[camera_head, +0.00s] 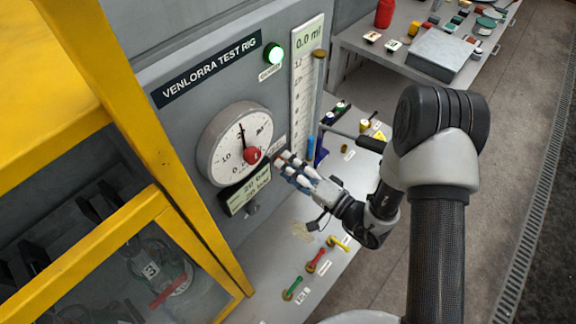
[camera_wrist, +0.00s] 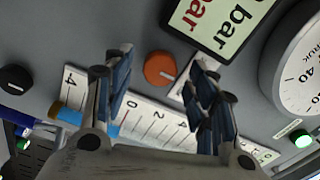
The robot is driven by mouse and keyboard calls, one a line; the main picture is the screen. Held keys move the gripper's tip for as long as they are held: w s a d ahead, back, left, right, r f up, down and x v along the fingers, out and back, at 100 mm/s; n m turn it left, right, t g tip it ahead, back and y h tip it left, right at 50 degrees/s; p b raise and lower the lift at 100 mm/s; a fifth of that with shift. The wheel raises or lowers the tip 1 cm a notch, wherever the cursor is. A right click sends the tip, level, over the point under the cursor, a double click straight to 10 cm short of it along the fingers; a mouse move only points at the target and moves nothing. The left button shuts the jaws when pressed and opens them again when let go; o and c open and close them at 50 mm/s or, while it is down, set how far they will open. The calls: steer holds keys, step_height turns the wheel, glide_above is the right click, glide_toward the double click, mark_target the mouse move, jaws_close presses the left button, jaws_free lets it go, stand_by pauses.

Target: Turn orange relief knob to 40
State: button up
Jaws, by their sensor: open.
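The orange relief knob (camera_wrist: 160,69) shows in the wrist view as a round knob with a pale pointer line toward its lower right. It sits on the grey panel between my open fingers, and I see no contact. My gripper (camera_wrist: 160,78) is open and also shows in the head view (camera_head: 283,162), at the panel just right of the gauge. There the orange knob cannot be made out behind the fingers. The white dial gauge (camera_head: 235,135) has a black needle pointing upward and a red hub; its edge shows in the wrist view (camera_wrist: 300,75). The exact reading is unclear.
A bar display (camera_wrist: 218,22) lies close to the knob. The numbered scale strip (camera_wrist: 165,128) runs behind my fingers. A black knob (camera_wrist: 15,79) is at the left. In the head view, a yellow frame (camera_head: 150,130) stands left, and small coloured handles (camera_head: 317,257) lie below my gripper.

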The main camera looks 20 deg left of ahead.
steer(key=shift+w+a, duration=0.15)
steer(key=shift+a, duration=0.3)
steer(key=c, duration=1)
steer(key=shift+c, duration=0.2)
steer(key=shift+m, duration=0.4)
steer(key=shift+m+b, duration=0.95)
steer(key=shift+m, duration=2.45)
